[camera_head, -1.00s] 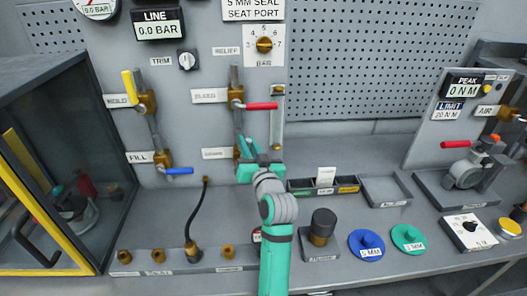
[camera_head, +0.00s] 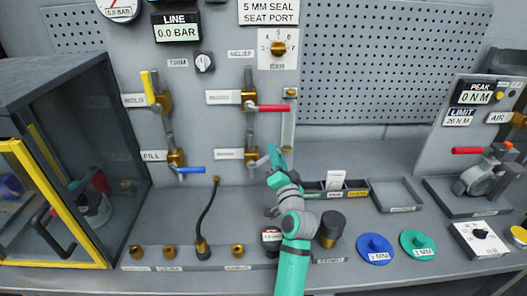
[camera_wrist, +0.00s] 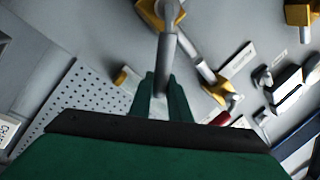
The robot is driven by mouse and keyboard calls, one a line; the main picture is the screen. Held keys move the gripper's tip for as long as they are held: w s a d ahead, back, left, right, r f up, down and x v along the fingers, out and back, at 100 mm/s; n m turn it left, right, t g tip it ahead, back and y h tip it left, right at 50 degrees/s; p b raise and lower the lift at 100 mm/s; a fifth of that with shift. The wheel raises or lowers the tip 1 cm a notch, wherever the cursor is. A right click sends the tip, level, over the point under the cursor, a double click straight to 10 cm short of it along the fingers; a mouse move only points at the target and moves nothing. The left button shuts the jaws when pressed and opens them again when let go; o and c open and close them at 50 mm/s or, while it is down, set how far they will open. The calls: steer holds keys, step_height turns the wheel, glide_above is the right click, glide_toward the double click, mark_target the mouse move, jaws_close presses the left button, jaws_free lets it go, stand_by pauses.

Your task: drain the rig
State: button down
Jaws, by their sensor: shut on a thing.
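My gripper (camera_head: 272,158) is at the lower right valve of the panel, below the red-handled one. In the wrist view its green fingers (camera_wrist: 161,96) are closed around a grey lever (camera_wrist: 167,50), which runs to a brass valve body (camera_wrist: 160,12). In the head view this brass valve (camera_head: 251,159) shows just left of the fingers, beside a label (camera_head: 229,154) too small to read. The blue-handled fill valve (camera_head: 176,158) is to its left, its handle sideways. The yellow handle (camera_head: 148,85) above stands upright. The red handle (camera_head: 271,108) lies sideways. The line display (camera_head: 178,27) reads 0.0 BAR.
A yellow-framed cabinet (camera_head: 55,205) stands open at the left. A black hose (camera_head: 208,208) rises from the bench. A dark cylinder (camera_head: 331,226), blue disc (camera_head: 375,246) and green disc (camera_head: 417,242) are right of my arm. An empty tray (camera_head: 397,194) is behind them.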

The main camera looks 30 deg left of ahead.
steer(key=shift+f, duration=0.2)
stand_by(0.3)
steer(key=c, duration=1.7)
jaws_free()
steer(key=shift+d, duration=0.1)
steer(key=shift+o, duration=0.2)
steer(key=shift+r, duration=0.65)
steer(key=s+d+r, duration=0.2)
steer(key=s+r, duration=0.4)
steer(key=s+d+r, duration=0.2)
steer(key=s+r, duration=0.3)
steer(key=s, duration=0.2)
steer(key=shift+s+d+r, duration=0.15)
steer(key=shift+d+r, duration=0.2)
steer(key=shift+r, duration=0.05)
